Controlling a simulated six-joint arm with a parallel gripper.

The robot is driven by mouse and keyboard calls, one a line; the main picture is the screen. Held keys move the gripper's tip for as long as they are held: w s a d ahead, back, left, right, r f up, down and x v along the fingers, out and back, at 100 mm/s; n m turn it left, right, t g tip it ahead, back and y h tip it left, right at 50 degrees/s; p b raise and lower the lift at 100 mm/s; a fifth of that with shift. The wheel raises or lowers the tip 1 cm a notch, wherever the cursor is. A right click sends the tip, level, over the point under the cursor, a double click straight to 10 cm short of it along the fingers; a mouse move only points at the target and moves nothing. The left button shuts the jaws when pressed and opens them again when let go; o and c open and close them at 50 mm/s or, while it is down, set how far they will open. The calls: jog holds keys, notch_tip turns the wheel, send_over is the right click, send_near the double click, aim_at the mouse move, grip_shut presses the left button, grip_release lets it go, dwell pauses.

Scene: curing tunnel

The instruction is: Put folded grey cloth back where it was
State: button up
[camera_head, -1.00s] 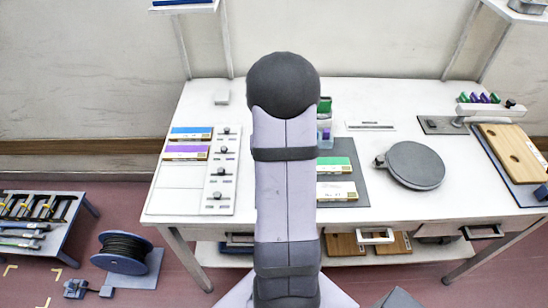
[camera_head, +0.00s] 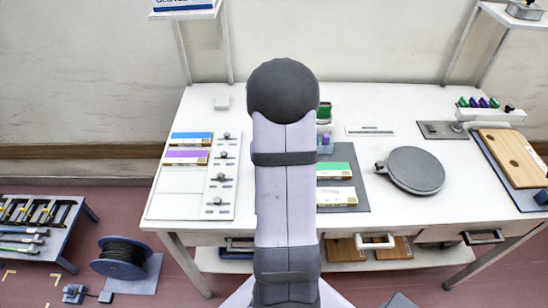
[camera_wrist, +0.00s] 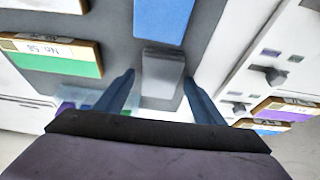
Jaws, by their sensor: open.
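My gripper (camera_wrist: 158,86) is open in the wrist view, with one finger on each side of a small grey block-shaped thing (camera_wrist: 161,68). This thing lies at the end of a blue panel (camera_wrist: 163,18) on a dark grey mat (camera_wrist: 112,30). It may be the folded grey cloth, but I cannot tell for sure. Whether the fingers touch it is unclear. In the head view my arm hides the gripper and this spot. No other folded grey cloth is clear.
Green-labelled box (camera_head: 334,170) lies right of my arm, with a clear container (camera_head: 325,143) behind it. Blue (camera_head: 191,138) and purple (camera_head: 186,157) boxes and a knob panel (camera_head: 221,180) lie left. A round grey disc (camera_head: 414,170) and wooden board (camera_head: 512,157) are right.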

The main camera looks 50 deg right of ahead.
jog(key=b+v, duration=0.1)
jog(key=v, duration=1.1)
jog(key=a+f+n+g+y, duration=0.1)
jog(key=a+f+n, duration=0.1)
jog(key=a, duration=0.7)
jog(key=a+f+n+y, duration=0.1)
jog(key=a+n, duration=0.2)
jog(key=a, duration=0.5)
jog(key=s+a+f+n+g+y, duration=0.1)
jog(key=s+a+n, duration=0.3)
jog(key=s+a, duration=0.4)
jog(key=a+f+g, duration=0.1)
jog(key=a, duration=0.2)
jog(key=shift+f, duration=0.25)
notch_tip(320, 180, down, 9)
jog(key=b, duration=0.9)
jog(key=shift+f+b, duration=0.25)
jog(key=shift+b, duration=0.15)
